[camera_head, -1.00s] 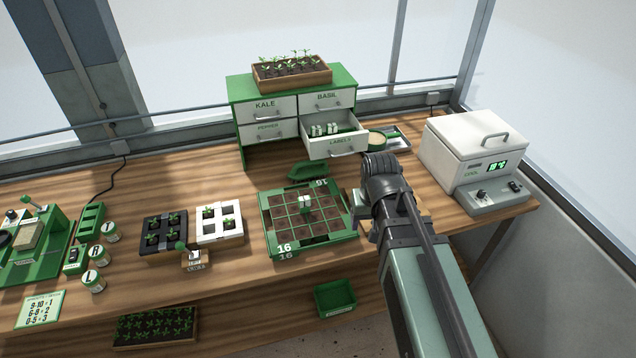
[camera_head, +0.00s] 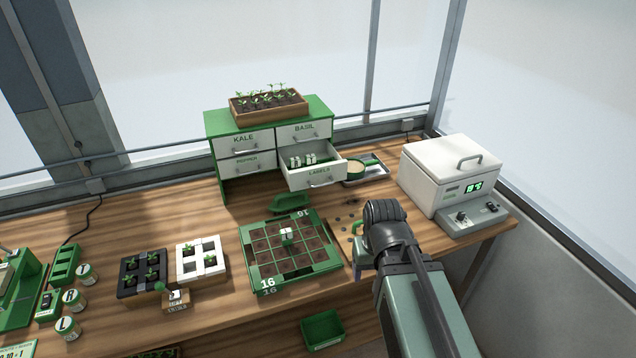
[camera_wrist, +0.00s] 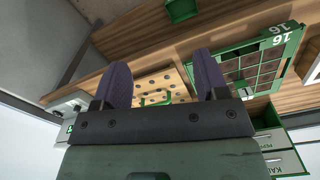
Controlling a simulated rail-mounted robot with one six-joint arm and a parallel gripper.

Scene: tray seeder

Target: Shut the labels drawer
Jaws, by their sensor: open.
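The labels drawer (camera_head: 318,176) is the lower right drawer of the green cabinet (camera_head: 219,185). It is pulled out, showing small white and green items inside, and has a handle on its white front. Part of the cabinet (camera_wrist: 276,138) shows at the lower right of the wrist view; the labels drawer cannot be made out there.
A seedling box (camera_head: 268,108) sits on the cabinet. A shallow tray with a round dish (camera_head: 353,170) lies right of the drawer. A white cooler box (camera_head: 433,178) stands farther right. A green dish (camera_head: 290,203) and seed tray (camera_head: 328,263) lie in front. A perforated wooden board (camera_wrist: 175,78) lies below my gripper.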

